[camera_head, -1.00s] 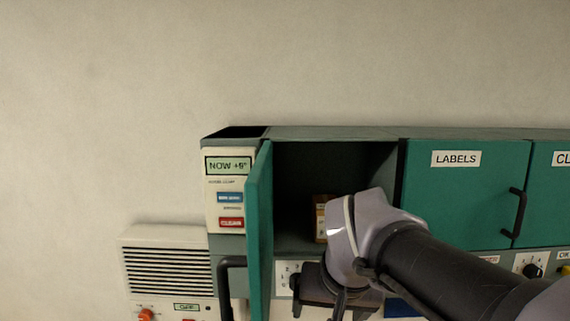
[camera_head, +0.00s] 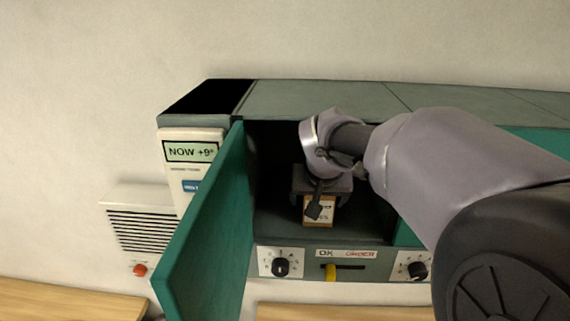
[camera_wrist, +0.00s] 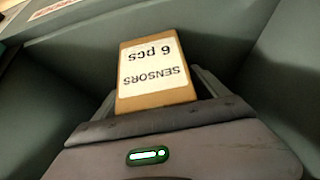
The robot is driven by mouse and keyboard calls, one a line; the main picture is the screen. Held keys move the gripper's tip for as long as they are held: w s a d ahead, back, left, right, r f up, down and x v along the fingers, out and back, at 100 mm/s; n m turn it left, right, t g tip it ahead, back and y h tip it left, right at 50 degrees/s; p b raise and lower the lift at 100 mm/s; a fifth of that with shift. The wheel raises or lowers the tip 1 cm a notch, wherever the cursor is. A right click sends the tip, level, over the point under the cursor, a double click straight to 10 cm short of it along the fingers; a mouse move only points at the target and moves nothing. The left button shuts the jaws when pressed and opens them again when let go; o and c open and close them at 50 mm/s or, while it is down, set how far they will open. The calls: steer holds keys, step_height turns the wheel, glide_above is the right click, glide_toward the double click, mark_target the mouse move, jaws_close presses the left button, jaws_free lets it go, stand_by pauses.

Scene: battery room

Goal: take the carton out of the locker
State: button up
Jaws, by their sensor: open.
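The locker (camera_head: 280,225) is open, with its green door (camera_head: 205,235) swung out to the left. A small brown carton (camera_head: 326,212) stands on the locker floor. Its white label reads "SENSORS 6 pcs" upside down in the wrist view (camera_wrist: 155,72). My gripper (camera_head: 320,198) is inside the locker, right at the carton. In the wrist view the open fingers lie on either side of the carton, the right one showing beside it. Whether they touch it I cannot tell. My gripper hides part of the carton in the head view.
Below the locker is a panel with black knobs (camera_head: 281,267) and a yellow slider (camera_head: 331,272). A white display unit (camera_head: 190,152) stands left of the door, with a vented box (camera_head: 140,232) beyond it. The locker walls are close around my gripper.

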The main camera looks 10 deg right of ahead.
steer(key=shift+s, duration=0.1)
steer(key=shift+c, duration=1.3)
steer(key=c, duration=1.4)
jaws_close()
steer(key=shift+r, duration=0.1)
